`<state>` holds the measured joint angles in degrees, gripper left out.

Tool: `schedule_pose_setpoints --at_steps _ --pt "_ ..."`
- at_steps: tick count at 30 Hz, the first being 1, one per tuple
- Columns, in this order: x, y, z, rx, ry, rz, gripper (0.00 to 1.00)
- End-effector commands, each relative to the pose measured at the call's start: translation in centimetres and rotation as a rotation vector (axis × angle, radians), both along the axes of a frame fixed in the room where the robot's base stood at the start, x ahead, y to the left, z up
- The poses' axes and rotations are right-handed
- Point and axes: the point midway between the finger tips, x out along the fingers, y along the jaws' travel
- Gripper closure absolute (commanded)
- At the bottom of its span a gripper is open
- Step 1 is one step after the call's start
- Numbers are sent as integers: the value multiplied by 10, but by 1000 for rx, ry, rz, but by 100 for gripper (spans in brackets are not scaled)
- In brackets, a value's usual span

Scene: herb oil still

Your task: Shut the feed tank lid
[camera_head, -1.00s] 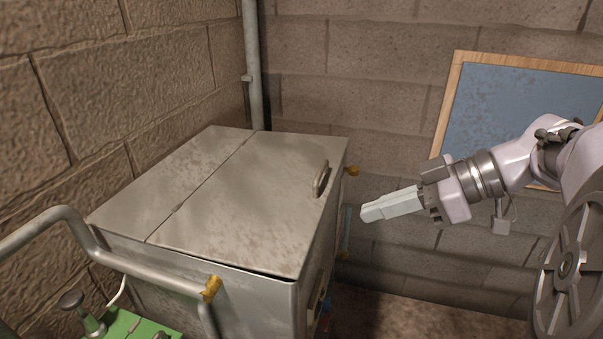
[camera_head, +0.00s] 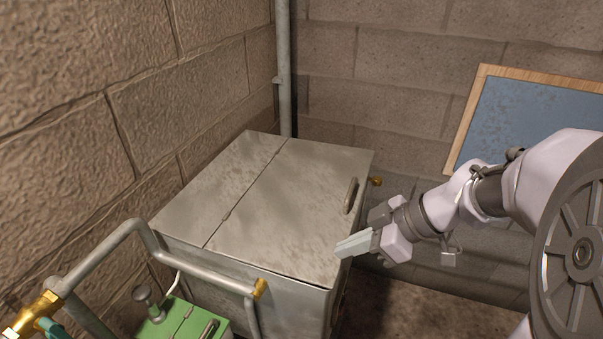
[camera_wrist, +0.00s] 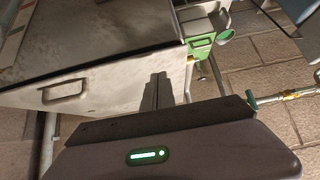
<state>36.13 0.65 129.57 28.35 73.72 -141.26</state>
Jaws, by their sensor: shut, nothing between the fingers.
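The feed tank (camera_head: 290,298) is a grey metal box in the head view. Its hinged lid (camera_head: 290,195) lies down flat or nearly flat, with a thin dark line along its front edge. A bar handle (camera_head: 350,195) stands at the lid's right edge. My gripper (camera_head: 340,250) is shut and empty, its fingertips by the lid's front right corner in the picture; I cannot tell if they touch. In the wrist view, my fingers (camera_wrist: 157,92) point toward the tank's pale side, with the lid (camera_wrist: 95,35) at upper left and a handle (camera_wrist: 65,92) on that side.
A grey pipe rail (camera_head: 190,268) with a brass end runs in front of the tank. A green box (camera_head: 185,322) with a knob stands below it. Block walls close in behind and left. A framed board (camera_head: 530,125) is at the right. Bare floor (camera_head: 400,305) shows at the tank's right.

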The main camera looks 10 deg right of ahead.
Motion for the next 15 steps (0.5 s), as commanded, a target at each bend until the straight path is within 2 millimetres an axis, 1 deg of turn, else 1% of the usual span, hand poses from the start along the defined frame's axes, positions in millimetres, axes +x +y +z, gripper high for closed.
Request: schedule_pose_setpoints --at_steps 1,3,6,9,15 --pt "-1 -1 -9 1 3 -2 100" --pt "-1 -1 -18 2 2 -2 100" --pt "-1 -2 -26 1 1 -1 100" --pt "-1 -2 -29 0 0 -1 100" --pt "-1 -2 -29 0 -1 -1 100"
